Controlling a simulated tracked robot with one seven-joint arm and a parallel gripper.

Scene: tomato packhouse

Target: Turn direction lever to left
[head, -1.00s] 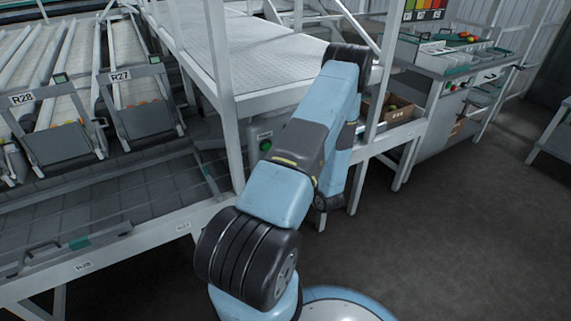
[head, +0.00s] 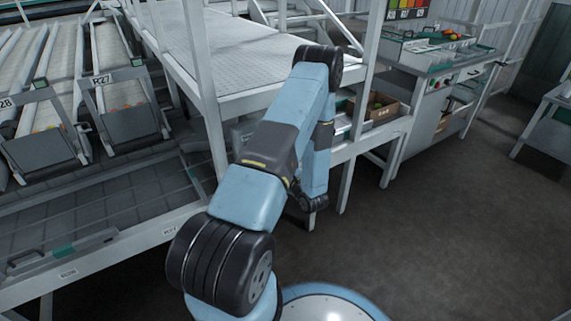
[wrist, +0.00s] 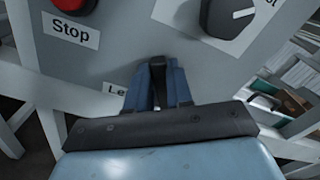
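In the wrist view my gripper (wrist: 158,88) points at a grey control panel, with its two blue fingers close together. A narrow black upright piece (wrist: 157,74) shows between the fingers; it may be the direction lever, but I cannot tell for sure. A partly hidden label beginning "Le" (wrist: 117,90) lies just left of the fingers. The fingers are close to the black piece on both sides, but whether they grip it is unclear. In the head view my arm hides the gripper and the panel.
On the panel, a red button (wrist: 75,5) sits above a "Stop" label (wrist: 75,30) at upper left, and a black rotary knob (wrist: 228,17) with a white mark at upper right. White frame posts and a platform (head: 245,75) stand close to my arm. Open floor (head: 440,240) lies to the right.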

